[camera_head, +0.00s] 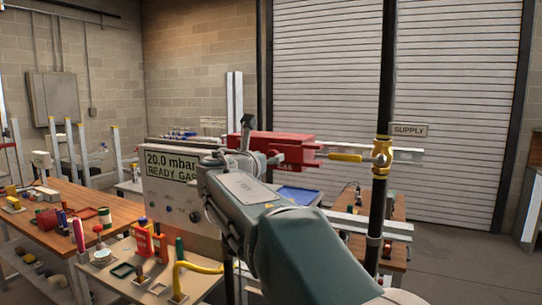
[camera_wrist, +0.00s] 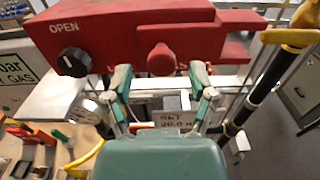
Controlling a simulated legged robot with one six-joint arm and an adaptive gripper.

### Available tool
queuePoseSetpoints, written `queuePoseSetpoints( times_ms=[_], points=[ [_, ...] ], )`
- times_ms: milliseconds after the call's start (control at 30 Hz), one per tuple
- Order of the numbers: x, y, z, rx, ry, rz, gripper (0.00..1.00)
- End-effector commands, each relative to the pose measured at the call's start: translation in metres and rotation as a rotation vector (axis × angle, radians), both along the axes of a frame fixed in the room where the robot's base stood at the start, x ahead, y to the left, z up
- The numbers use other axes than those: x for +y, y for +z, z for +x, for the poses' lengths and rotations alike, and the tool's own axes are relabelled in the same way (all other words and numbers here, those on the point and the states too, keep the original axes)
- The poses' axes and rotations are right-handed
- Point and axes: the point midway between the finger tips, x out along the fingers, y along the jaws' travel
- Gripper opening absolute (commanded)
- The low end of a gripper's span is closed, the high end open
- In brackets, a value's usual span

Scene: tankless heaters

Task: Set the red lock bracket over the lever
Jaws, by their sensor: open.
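The red lock bracket (camera_head: 272,146) is a long red block with a forked right end, level with the yellow lever (camera_head: 345,157). In the wrist view the bracket (camera_wrist: 150,30) fills the top, with a black knob by the word OPEN and a round red knob (camera_wrist: 161,60) on its near face. The lever (camera_wrist: 290,37) shows just right of the fork; whether they touch I cannot tell. My gripper (camera_wrist: 160,73) is open, its green fingertips on either side of the red knob with gaps visible. In the head view my arm hides the fingertips.
The lever joins a brass valve (camera_head: 383,157) on a black vertical pipe (camera_head: 377,210), near a SUPPLY sign (camera_head: 410,130). A grey gas display panel (camera_head: 172,185) stands left of my arm. A cluttered bench (camera_head: 150,285) with a yellow hose (camera_head: 190,268) lies below.

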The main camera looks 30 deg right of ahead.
Motion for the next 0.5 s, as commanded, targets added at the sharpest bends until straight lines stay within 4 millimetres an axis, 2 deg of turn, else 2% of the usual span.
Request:
queuePoseSetpoints(
  times_ms=[200, 500],
  points=[
    [-0.019, 0.000, 0.014, 0.001, -0.001, 0.001, 0.73],
    [-0.021, 0.000, 0.016, 0.000, 0.000, 0.001, 0.73]
  ],
)
